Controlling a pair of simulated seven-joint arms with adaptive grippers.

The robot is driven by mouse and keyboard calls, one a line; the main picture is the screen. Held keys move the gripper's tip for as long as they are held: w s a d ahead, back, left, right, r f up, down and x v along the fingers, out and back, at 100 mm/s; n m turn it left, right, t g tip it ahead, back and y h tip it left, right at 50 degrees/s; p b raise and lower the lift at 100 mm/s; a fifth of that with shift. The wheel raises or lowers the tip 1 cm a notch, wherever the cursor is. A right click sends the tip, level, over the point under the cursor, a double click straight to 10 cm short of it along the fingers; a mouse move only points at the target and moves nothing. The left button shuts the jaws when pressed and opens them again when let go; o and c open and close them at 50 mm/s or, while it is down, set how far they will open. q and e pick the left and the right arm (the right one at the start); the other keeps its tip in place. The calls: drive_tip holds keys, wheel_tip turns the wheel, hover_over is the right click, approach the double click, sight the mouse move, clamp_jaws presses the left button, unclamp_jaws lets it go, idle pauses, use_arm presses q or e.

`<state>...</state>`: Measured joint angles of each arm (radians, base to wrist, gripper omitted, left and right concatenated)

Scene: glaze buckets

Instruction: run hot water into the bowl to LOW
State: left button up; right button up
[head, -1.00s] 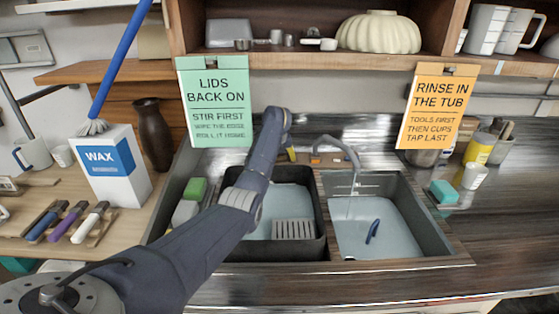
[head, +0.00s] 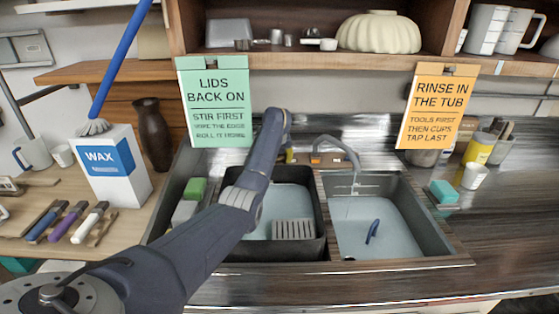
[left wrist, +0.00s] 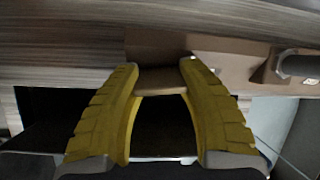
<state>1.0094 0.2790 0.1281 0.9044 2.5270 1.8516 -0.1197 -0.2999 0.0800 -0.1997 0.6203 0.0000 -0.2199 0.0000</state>
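The sink bowl (head: 437,238) on the right holds pale bluish water (head: 395,238), with a blue object (head: 372,231) in it. The grey tap (head: 345,150) arches over this bowl. A faint thin streak shows below its spout. A brown tap base with an orange mark (head: 318,159) stands behind the basins. My left gripper (head: 290,155) is at the back, left of the tap, mostly hidden by my arm. In the left wrist view its yellow fingers (left wrist: 160,72) stand apart at a brown tab (left wrist: 160,82); contact is unclear. My right gripper is out of view.
A dark tub (head: 318,248) with water and a grey slotted block (head: 293,229) is left of the bowl. Green (head: 195,188) and grey blocks sit beside it. Two hanging signs (head: 214,100) (head: 437,108) overhang the back. The right counter (head: 510,220) is mostly clear.

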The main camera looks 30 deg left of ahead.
use_arm(q)
drive_tip(key=shift+d+f, duration=0.15)
drive_tip(key=shift+f, duration=0.05)
drive_tip(key=shift+c, duration=0.6)
drive_tip(key=shift+n+h, duration=0.3)
drive_tip(key=shift+n, duration=0.9)
drive_tip(key=shift+s+f, duration=0.1)
drive_tip(key=shift+f, duration=0.05)
drive_tip(key=o, duration=1.4)
drive_tip(key=shift+r, duration=0.2)
drive_tip(key=shift+s+r, duration=0.1)
drive_tip(key=shift+r, duration=0.4)
drive_tip(key=v, duration=1.1)
drive_tip(key=shift+s+f, duration=0.1)
drive_tip(key=shift+s, duration=0.05)
